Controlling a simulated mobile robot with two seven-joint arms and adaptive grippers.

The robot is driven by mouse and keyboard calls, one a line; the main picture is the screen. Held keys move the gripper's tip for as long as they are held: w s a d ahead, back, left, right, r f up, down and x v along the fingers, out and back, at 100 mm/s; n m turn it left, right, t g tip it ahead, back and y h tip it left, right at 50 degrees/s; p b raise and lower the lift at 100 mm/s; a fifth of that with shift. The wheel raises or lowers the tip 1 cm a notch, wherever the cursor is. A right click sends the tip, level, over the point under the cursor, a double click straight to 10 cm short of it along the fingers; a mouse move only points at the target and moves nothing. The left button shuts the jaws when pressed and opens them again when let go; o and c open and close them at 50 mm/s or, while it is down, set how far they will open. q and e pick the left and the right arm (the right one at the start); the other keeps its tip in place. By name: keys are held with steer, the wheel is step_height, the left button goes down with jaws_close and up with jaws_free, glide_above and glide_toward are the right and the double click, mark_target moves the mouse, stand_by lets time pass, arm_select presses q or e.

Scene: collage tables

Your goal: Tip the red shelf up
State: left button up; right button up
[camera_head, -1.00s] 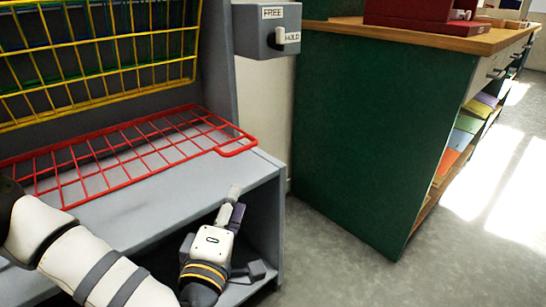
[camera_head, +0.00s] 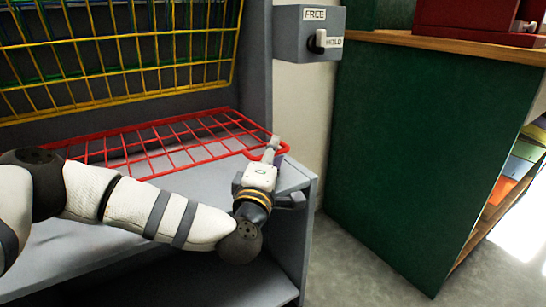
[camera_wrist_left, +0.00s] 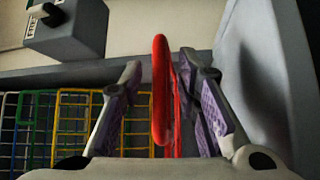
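The red shelf (camera_head: 165,145), a wire grid, lies flat and lowered over the grey unit. Its projecting handle loop (camera_head: 262,154) is at the right front corner. My left gripper (camera_head: 276,150) is at this loop, with the arm reaching in from the left. In the left wrist view, the red loop (camera_wrist_left: 160,95) stands between the two open fingers of my left gripper (camera_wrist_left: 162,72), with a gap visible on each side. The gripper partly hides the loop in the head view. My right gripper is not in view.
Yellow (camera_head: 130,85), green and blue wire racks stand upright behind the shelf. A grey box (camera_head: 290,30) with a knob and FREE and HOLD labels is above right. A green cabinet (camera_head: 420,150) stands to the right, across a narrow floor gap.

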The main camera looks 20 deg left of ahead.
arm_select(q)
jaws_close()
